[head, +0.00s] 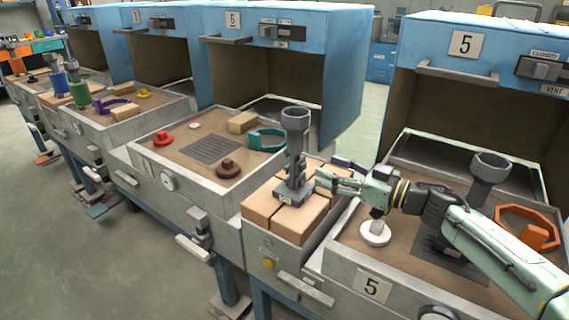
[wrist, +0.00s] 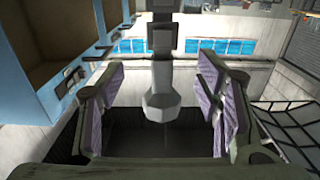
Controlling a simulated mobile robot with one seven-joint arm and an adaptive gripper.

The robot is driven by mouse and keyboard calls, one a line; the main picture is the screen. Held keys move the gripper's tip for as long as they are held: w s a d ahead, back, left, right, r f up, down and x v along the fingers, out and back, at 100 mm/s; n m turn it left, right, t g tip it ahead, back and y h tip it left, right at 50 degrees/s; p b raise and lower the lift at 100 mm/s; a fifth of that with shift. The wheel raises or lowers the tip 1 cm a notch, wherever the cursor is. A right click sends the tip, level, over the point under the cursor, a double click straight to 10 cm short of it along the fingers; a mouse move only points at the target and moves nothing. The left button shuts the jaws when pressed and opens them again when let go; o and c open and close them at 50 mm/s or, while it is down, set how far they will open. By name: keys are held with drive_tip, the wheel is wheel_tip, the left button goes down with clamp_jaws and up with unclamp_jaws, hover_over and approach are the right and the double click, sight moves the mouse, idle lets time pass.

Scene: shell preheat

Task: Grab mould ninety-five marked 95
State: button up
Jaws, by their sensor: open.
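A grey mould (head: 294,150) with a round cup on top and a stepped stem stands upright on tan blocks (head: 262,207). A small label on its base is too small to read. A second grey mould (head: 488,168) stands on the right-hand tray, partly hidden by my arm. My gripper (head: 320,181) is open and level, just right of the first mould's stem. In the wrist view, a grey stem with a flared end (wrist: 161,104) shows between the spread fingers of my gripper (wrist: 163,90), with gaps on both sides. I see no clear contact.
The middle tray (head: 150,148) holds a red piece (head: 162,139), a brown piece (head: 229,168) and a teal clamp (head: 267,139). A white knob (head: 375,233) and an orange frame (head: 528,228) lie on the right tray.

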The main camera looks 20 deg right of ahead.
sight(305, 161)
drive_tip(key=p+x, duration=0.1)
drive_tip(key=x, duration=0.4)
drive_tip(key=shift+w+a+r, duration=0.15)
drive_tip(key=shift+w+a, duration=0.05)
drive_tip(key=shift+a, duration=0.1)
drive_tip(key=p+x, duration=0.1)
drive_tip(key=x, duration=0.3)
drive_tip(key=shift+w+a, duration=0.2)
drive_tip(key=shift+a, duration=0.05)
drive_tip(key=shift+c, duration=0.5)
clamp_jaws()
